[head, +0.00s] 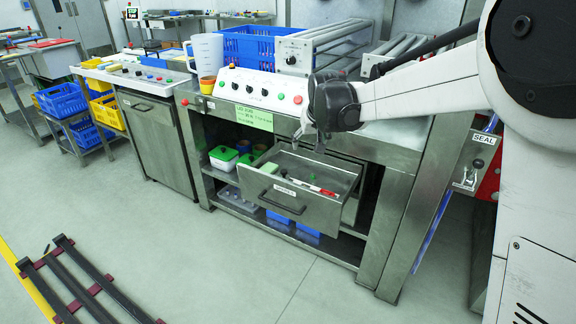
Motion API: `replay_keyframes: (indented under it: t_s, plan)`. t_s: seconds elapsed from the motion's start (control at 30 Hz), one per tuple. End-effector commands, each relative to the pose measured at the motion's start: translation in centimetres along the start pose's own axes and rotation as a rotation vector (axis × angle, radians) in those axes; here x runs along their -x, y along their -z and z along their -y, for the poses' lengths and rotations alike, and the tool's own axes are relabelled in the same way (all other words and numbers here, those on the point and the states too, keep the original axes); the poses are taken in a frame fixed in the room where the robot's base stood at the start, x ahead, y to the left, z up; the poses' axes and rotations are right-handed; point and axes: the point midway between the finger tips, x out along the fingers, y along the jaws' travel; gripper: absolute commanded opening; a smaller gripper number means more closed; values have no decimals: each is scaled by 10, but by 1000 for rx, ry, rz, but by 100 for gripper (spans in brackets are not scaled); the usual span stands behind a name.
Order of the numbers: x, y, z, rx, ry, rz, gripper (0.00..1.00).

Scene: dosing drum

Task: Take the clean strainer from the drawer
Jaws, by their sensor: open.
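A metal drawer (284,206) is pulled open under the worktop, with a small white label on its front. Inside it lie several small items: a red piece (327,192), a small green piece (312,178) and a pale piece near them. A green-topped shape (269,168) shows at the drawer's left side. I cannot tell which item is the clean strainer; they are too small. My gripper (311,143) is open, points down and hovers above the drawer's back part, in front of the panel. It appears empty and apart from the items.
The control panel (262,91) with knobs and a green sign (240,115) stand behind the drawer.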

Motion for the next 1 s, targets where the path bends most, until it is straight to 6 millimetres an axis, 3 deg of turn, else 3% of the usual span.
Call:
replay_keyframes:
  t_s: [0.03,0.1,0.3,0.5,0.67,1.0]
  plan:
    - [-26,5,8,9,5,3,57]
    - [-54,11,17,19,11,7,57]
    - [-119,20,41,42,25,17,57]
    - [-150,21,53,54,32,21,57]
    - [-169,20,55,55,33,22,57]
    - [-226,19,56,55,32,22,57]
